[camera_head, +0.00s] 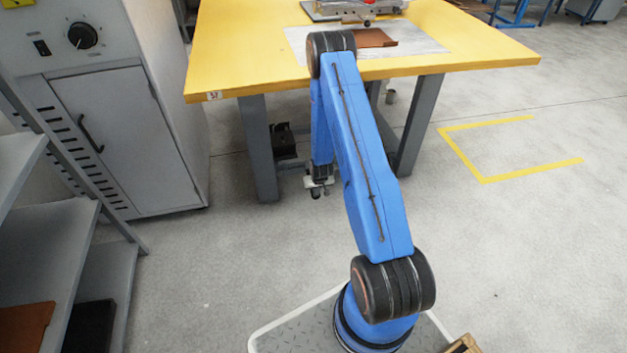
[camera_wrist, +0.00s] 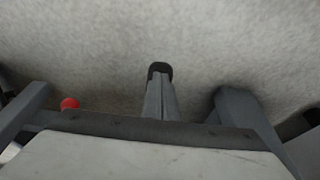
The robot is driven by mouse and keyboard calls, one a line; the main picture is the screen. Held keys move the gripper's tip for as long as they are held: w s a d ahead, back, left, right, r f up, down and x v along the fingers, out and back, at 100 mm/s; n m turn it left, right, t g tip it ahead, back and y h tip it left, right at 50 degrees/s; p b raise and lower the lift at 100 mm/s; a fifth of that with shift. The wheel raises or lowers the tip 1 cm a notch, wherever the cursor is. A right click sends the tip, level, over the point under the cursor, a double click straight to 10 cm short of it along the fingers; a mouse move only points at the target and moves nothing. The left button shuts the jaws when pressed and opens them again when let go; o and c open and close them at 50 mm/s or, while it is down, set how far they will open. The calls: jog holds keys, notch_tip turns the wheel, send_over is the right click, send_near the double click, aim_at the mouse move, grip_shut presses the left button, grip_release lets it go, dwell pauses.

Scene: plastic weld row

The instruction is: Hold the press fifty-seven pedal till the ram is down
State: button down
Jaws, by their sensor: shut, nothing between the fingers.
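The yellow press table (camera_head: 460,45) carries a small label (camera_head: 213,96) that seems to read 57. Part of a metal press (camera_head: 362,10) shows on it at the top edge; the picture cuts off its upper part, so I cannot tell the ram's height. A dark pedal-like unit (camera_head: 283,142) sits low under the table, beside the left front leg. My gripper (camera_head: 321,190) hangs low in front of the table, to the right of that unit and apart from it in the picture. In the wrist view its shut fingers (camera_wrist: 160,72) are empty over concrete floor; I cannot make out the pedal there.
A brown sheet (camera_head: 375,38) lies before the press. A grey cabinet (camera_head: 125,140) and shelves (camera_head: 50,250) stand at left. Grey table legs (camera_head: 258,150) flank the space under the table. Floor at right is clear around a yellow marking (camera_head: 485,180).

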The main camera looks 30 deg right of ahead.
jog(key=shift+s+f, duration=0.1)
jog(key=shift+f, duration=1)
jog(key=shift+a, duration=0.1)
dwell(0.4)
jog(key=shift+w+r, duration=0.25)
jog(key=shift+r, duration=0.9)
jog(key=shift+w+r, duration=0.25)
jog(key=shift+r, duration=0.9)
jog(key=shift+v, duration=1.45)
jog(key=shift+d, duration=0.2)
jog(key=shift+r, duration=0.1)
